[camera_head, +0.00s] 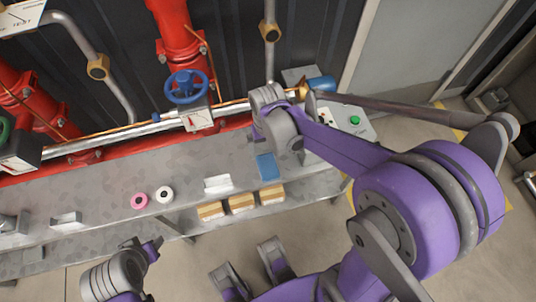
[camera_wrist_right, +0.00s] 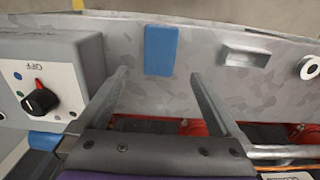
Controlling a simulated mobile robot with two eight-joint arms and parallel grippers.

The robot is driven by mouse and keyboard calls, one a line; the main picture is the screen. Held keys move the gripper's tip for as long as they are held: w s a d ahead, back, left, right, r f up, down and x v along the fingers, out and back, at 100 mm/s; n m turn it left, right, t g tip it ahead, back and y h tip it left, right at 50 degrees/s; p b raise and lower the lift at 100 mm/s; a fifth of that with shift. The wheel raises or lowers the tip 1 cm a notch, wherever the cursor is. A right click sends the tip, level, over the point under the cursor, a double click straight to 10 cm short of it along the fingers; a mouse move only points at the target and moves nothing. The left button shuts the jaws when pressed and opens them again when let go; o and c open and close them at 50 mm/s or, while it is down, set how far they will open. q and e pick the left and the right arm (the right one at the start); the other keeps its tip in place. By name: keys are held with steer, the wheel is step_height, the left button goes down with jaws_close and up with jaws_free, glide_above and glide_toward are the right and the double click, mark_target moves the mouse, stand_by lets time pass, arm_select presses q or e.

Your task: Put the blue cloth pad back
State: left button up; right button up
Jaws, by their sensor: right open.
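The blue cloth pad (camera_head: 267,166) lies flat on the grey bench (camera_head: 115,185), near its right end. In the right wrist view the pad (camera_wrist_right: 160,50) is upper centre, in line with the gap between my fingers. My right gripper (camera_wrist_right: 159,78) is open with nothing between its fingers, and the pad is beyond the fingertips. In the head view my right arm's end (camera_head: 277,120) is just behind the pad. My left arm's end (camera_head: 120,272) is at the lower left, in front of the bench; its jaw state is unclear.
A white holder (camera_head: 218,184), a pink roll (camera_head: 139,200) and a white roll (camera_head: 164,194) are left of the pad. A control box (camera_head: 345,120) with a green button is at the right. Red pipes run behind.

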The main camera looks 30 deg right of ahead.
steer(key=s+a+r+n+t, duration=0.2)
steer(key=s+r+t, duration=0.3)
steer(key=s, duration=0.6)
steer(key=shift+s+a+r+n, duration=0.25)
steer(key=shift+a+n, duration=0.15)
steer(key=shift+a, duration=0.2)
